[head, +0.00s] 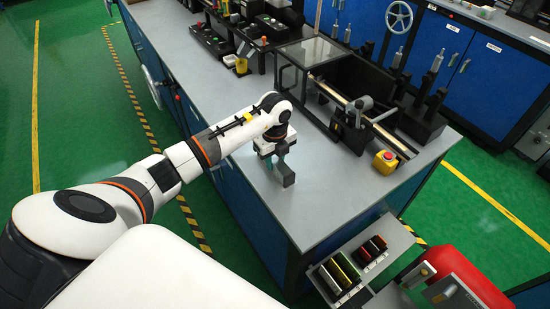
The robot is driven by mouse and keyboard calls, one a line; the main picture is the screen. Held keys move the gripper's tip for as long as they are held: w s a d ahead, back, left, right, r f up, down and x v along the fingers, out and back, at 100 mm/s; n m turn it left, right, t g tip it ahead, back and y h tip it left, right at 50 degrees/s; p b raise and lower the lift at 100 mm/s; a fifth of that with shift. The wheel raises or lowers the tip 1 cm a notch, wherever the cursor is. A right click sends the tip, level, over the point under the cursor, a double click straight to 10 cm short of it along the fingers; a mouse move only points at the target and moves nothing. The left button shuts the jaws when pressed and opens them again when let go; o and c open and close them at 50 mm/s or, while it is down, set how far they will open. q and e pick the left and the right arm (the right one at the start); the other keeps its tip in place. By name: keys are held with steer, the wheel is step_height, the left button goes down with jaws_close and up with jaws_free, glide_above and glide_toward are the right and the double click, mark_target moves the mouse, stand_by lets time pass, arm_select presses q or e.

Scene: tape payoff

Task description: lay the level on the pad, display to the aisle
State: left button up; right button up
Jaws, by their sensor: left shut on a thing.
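My left arm reaches over the grey bench (285,215) from the left. Its gripper (277,170) points down near the bench's left edge, with a dark grey block-like part at its right side. The gripper is shut on a small teal thing (269,166), which I take to be the level. Most of it is hidden by the gripper, so its display cannot be made out. Whether it touches the bench top is unclear. I cannot pick out a pad. My right gripper is not in view.
A machine with a clear guard (310,50) and a long rod stands right of the gripper. A yellow box with a red button (385,161) sits near the bench's right edge. A small rack (340,273) of coloured items stands below the near corner. The bench front is clear.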

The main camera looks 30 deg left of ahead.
mark_target(275, 159)
arm_select(q)
steer(key=shift+f, duration=0.1)
steer(key=o, duration=1.1)
steer(key=shift+r, duration=0.5)
step_height(275, 159, up, 11)
steer(key=b, duration=0.2)
steer(key=shift+r+b, duration=0.15)
steer(key=shift+b, duration=0.15)
